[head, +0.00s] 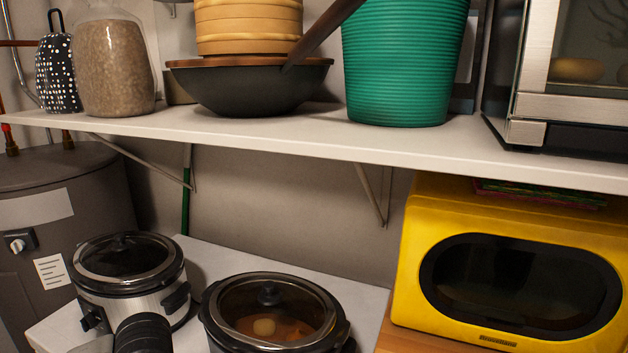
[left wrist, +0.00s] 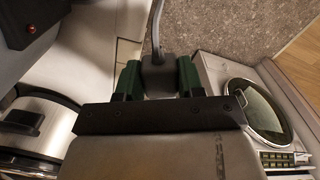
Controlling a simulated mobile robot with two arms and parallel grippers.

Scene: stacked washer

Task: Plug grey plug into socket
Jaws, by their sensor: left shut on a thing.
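In the left wrist view, my left gripper (left wrist: 159,78) has its two green fingers closed on the grey plug (left wrist: 160,70). The plug sits between the fingers, and its grey cable (left wrist: 157,30) runs up and away from it. The fingers partly cover the plug's sides, and I cannot make out its prongs. In the head view only a black part of my arm shows at the bottom left; the gripper and plug are out of that frame. I cannot make out a socket in either view. My right gripper is not in view.
Slow cookers (head: 128,270) (head: 270,318) stand on a white top below a loaded shelf (head: 290,138). A yellow microwave (head: 415,270) stands at right and a grey tank (head: 60,225) at left. The left wrist view shows a white machine with a round door (left wrist: 255,110) at right.

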